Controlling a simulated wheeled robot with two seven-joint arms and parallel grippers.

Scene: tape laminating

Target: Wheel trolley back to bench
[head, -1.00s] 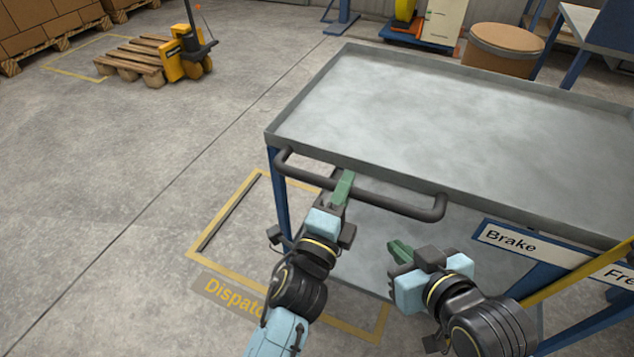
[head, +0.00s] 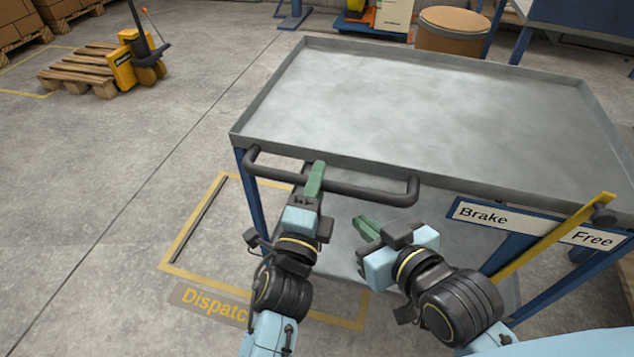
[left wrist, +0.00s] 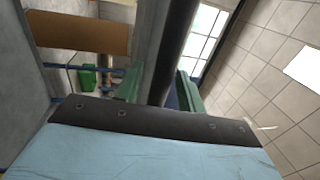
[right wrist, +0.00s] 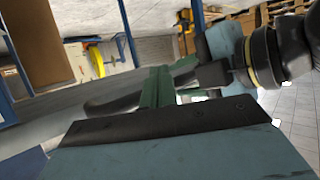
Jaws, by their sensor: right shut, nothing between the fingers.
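The trolley is a blue-framed cart with a grey tray top (head: 420,100) and a dark tubular handle (head: 375,193) on its near side. My left gripper (head: 316,178) is shut on the handle, left of its middle; in the left wrist view its green fingers (left wrist: 158,90) flank the bar. My right gripper (head: 367,228) is shut and empty, below the handle and apart from it. A yellow lever (head: 550,240) crosses the "Brake"/"Free" plate (head: 510,222), its upper end by "Free". No bench is clearly identifiable.
A yellow floor outline marked "Dispatch" (head: 215,306) lies left of and beneath the trolley. A pallet (head: 80,75) with a yellow pallet truck (head: 135,60) stands far left. A brown drum (head: 453,32) and a blue-framed unit stand behind the trolley. The left floor is open.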

